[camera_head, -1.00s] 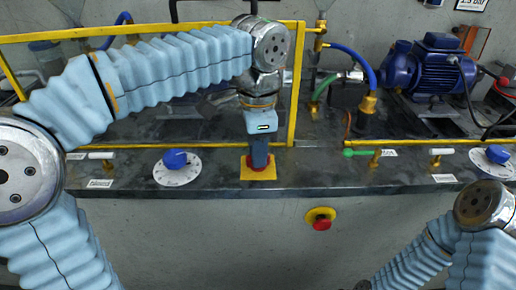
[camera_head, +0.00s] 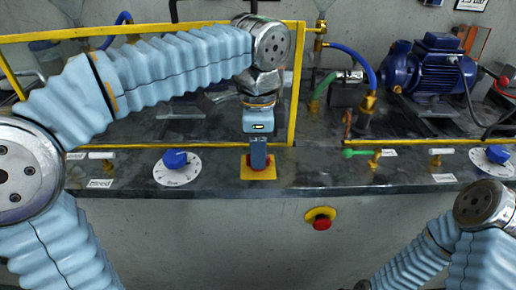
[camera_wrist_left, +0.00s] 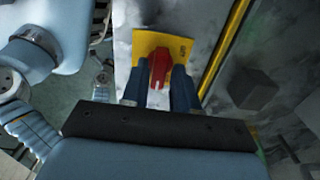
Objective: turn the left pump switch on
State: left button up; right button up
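The pump switch is a red knob (camera_wrist_left: 160,70) on a yellow square plate (camera_head: 245,174), set on the dark bench top left of the middle. My left gripper (camera_head: 258,164) points straight down over it. In the left wrist view, my left gripper's two fingers (camera_wrist_left: 160,88) stand on either side of the red knob with no clear gap, so it looks shut on the knob. The fingers hide most of the knob in the head view, so its turned position is hard to read.
A blue dial knob (camera_head: 175,158) on a white disc stands left of the switch. A yellow rail frame (camera_head: 293,90) rises close to my gripper. A red stop button (camera_head: 321,223) is on the bench front. A green-handled valve (camera_head: 360,153) and blue pump motor (camera_head: 435,65) are to the right.

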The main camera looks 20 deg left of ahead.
pick_arm(q)
jog(key=shift+o, duration=1)
notch_tip(320, 180, up, 12)
